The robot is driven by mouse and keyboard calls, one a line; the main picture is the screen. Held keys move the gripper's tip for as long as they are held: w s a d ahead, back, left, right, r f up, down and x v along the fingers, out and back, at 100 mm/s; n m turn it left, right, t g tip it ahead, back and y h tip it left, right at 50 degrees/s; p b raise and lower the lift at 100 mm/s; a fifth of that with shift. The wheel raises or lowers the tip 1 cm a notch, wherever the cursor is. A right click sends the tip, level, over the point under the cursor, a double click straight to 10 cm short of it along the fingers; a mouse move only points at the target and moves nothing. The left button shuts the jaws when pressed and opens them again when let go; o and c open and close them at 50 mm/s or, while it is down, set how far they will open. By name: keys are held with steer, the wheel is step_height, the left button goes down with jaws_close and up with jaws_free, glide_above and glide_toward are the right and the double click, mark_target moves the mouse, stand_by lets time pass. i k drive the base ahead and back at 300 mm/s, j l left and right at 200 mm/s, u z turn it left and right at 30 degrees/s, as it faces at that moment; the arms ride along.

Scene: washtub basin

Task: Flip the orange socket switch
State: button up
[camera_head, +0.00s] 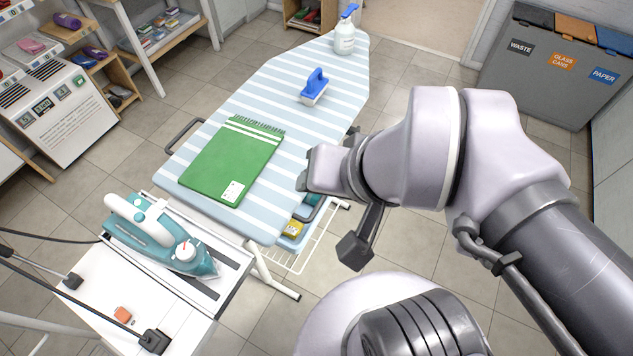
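The orange switch (122,314) is a small square on the white socket surface (92,322) at the lower left. My gripper (306,172) is far to the right of the switch, over the right edge of the ironing board. It is seen from the side and from behind, so the gap between its fingers is not clear. No held object shows.
A teal and white iron (163,238) lies on its rest close behind the switch. The ironing board (222,110) carries a green folded towel (232,165), a blue-handled brush (314,87) and a spray bottle (345,33). Cables cross the left edge.

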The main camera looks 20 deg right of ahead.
mark_target(121, 315)
steer(key=j+u, duration=0.2)
steer(key=u, duration=1.8)
steer(key=z, duration=0.4)
steer(key=k+z, duration=0.1)
steer(key=z, duration=0.7)
steer(key=k+z, duration=0.1)
steer(key=z, duration=0.7)
steer(key=u, duration=1.9)
steer(key=i+u, duration=0.15)
steer(key=u, duration=0.25)
steer(key=i+l+u, duration=0.15)
steer(key=u, duration=0.25)
steer(key=i+l+u, duration=0.15)
steer(key=u, duration=0.3)
